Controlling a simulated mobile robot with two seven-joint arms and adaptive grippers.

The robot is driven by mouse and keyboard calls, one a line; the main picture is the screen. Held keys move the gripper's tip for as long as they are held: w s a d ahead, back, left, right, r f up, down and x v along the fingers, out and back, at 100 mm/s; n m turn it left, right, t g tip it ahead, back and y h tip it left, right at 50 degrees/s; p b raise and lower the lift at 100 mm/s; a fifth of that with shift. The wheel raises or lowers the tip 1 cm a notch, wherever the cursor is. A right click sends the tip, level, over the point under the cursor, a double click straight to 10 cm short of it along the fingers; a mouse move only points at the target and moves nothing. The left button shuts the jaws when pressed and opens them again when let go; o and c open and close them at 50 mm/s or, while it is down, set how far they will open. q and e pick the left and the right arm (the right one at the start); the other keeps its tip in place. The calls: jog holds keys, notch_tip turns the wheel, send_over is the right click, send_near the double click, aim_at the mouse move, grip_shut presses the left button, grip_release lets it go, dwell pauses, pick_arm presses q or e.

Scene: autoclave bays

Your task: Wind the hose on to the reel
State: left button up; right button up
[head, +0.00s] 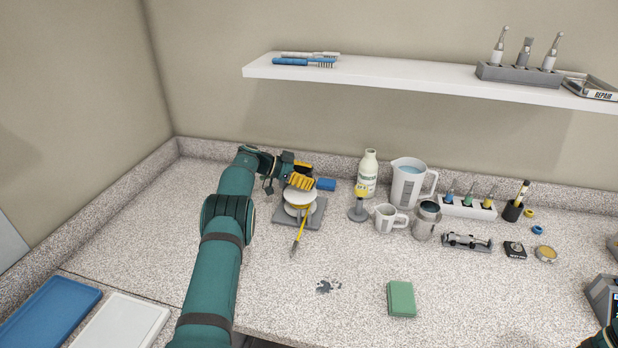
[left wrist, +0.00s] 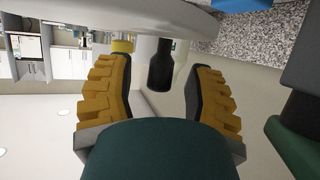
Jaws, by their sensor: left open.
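The reel (head: 306,196) has a white round flange and stands on a grey base plate (head: 314,218) at the back of the counter. The yellow hose (head: 300,232) shows under the flange, and its free end runs toward the front, with a grey tip on the counter. My left gripper (head: 299,179) is at the top of the reel, with its yellow fingers open. In the left wrist view, a dark knob (left wrist: 160,66) sits below the pale flange (left wrist: 130,14), between my left gripper's spread fingers (left wrist: 158,88); neither finger appears to touch it.
A blue block (head: 326,184) lies right of the reel. A green block (head: 401,298) lies in front.

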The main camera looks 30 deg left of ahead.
pick_arm(q)
jog(key=v, duration=1.1)
jog(key=shift+s+a+r, duration=0.15)
jog(key=shift+s+a, duration=0.05)
jog(key=shift+a, duration=0.05)
jog(key=w+d+r+n+t+y+p, duration=0.35)
jog(key=w+d+r+n+t, duration=0.25)
jog(key=w+d+r+t, duration=0.6)
jog(key=s+d+f+n+g+y+p, duration=0.1)
jog(key=s+d+f+n+g+y, duration=0.1)
jog(key=s+f+n+g+y, duration=0.35)
jog(key=s+d+f+n+g+y+p, duration=0.1)
jog(key=s+d+f+n+g+y, duration=0.1)
jog(key=s+f+n+y, duration=0.65)
jog(key=w+a, duration=0.2)
jog(key=w+a+f+m, duration=0.1)
jog(key=w+a, duration=0.1)
jog(key=w, duration=0.1)
jog(key=w+a+f+m+y, duration=0.1)
jog(key=w+a, duration=0.1)
jog(key=w, duration=0.1)
jog(key=shift+a+f, duration=0.25)
